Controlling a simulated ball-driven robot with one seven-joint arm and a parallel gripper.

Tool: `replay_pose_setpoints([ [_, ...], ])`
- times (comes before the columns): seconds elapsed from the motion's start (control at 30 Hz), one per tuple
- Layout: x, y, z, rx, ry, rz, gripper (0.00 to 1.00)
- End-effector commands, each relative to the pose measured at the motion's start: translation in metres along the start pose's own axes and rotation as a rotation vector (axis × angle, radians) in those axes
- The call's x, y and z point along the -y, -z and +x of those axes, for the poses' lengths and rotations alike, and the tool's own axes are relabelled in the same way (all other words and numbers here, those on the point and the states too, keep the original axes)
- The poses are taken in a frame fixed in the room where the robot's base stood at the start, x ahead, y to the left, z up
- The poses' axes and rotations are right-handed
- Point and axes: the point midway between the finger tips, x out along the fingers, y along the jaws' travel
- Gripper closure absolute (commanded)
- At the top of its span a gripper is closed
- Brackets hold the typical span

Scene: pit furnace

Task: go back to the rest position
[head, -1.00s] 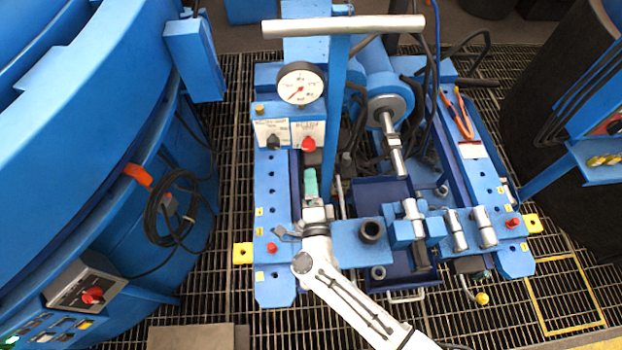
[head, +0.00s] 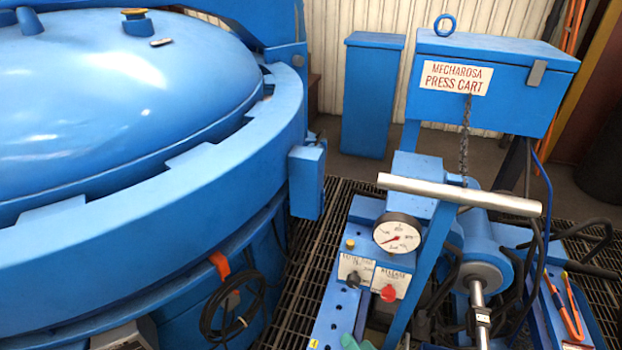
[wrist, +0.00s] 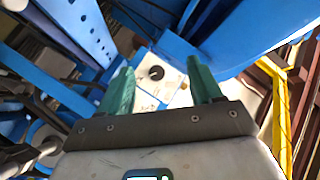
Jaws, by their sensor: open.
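My gripper (wrist: 162,92) shows in the wrist view with its two green fingers spread apart. Nothing is between the fingers; they point toward the blue press cart's labelled panel, where a black knob (wrist: 156,72) shows beyond them. In the head view only a bit of green fingertip (head: 352,342) shows at the bottom edge, below the panel with the black knob (head: 353,280) and the red knob (head: 388,293). The rest of my arm is outside the head view. I cannot tell how far the fingers are from the panel.
The press cart has a round gauge (head: 397,233), a grey crossbar handle (head: 460,194) and a blue cylinder (head: 478,250). A large blue furnace (head: 130,120) fills the left. A blue box (head: 372,95) stands behind. Orange-handled pliers (head: 566,310) lie at the right.

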Motion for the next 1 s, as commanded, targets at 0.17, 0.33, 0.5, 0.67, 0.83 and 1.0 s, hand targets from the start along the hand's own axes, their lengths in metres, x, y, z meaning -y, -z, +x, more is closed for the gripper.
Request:
replay_pose_setpoints([
  [0.17, -0.021, -0.013, -0.046, 0.243, -0.146, -0.191, 0.35],
  [0.33, -0.051, -0.018, -0.11, 0.474, -0.339, -0.326, 0.35],
  [0.5, -0.074, -0.016, -0.191, 0.689, -0.561, -0.388, 0.35],
  [0.67, -0.082, -0.013, -0.254, 0.833, -0.724, -0.387, 0.35],
  [0.83, -0.082, -0.012, -0.285, 0.901, -0.802, -0.372, 0.35],
  [1.0, -0.082, -0.012, -0.288, 0.91, -0.809, -0.37, 0.35],
])
